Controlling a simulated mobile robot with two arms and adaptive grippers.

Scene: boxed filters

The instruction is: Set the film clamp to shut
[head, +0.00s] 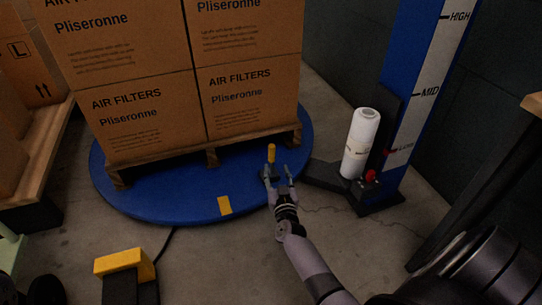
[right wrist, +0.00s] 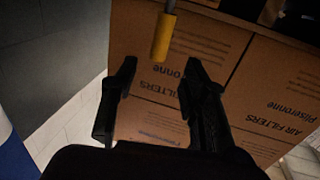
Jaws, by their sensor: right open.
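The film clamp shows as an upright lever with a yellow grip (head: 271,153) at the front right edge of the blue turntable (head: 150,203). Its lower part is partly hidden by my right gripper. My right gripper (head: 277,174) is open and empty, right at the lever in the head view. In the right wrist view the yellow grip (right wrist: 162,37) lies just beyond the two open fingertips (right wrist: 160,68), roughly in line with the gap between them. I cannot tell whether a finger touches it. My left gripper is not in view.
Stacked air filter boxes (head: 130,120) stand on a wooden pallet (head: 170,164) on the turntable. A white film roll (head: 361,143) stands by the blue mast (head: 416,80) at right, with a red knob (head: 370,175). A yellow-topped block (head: 125,263) stands at front left.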

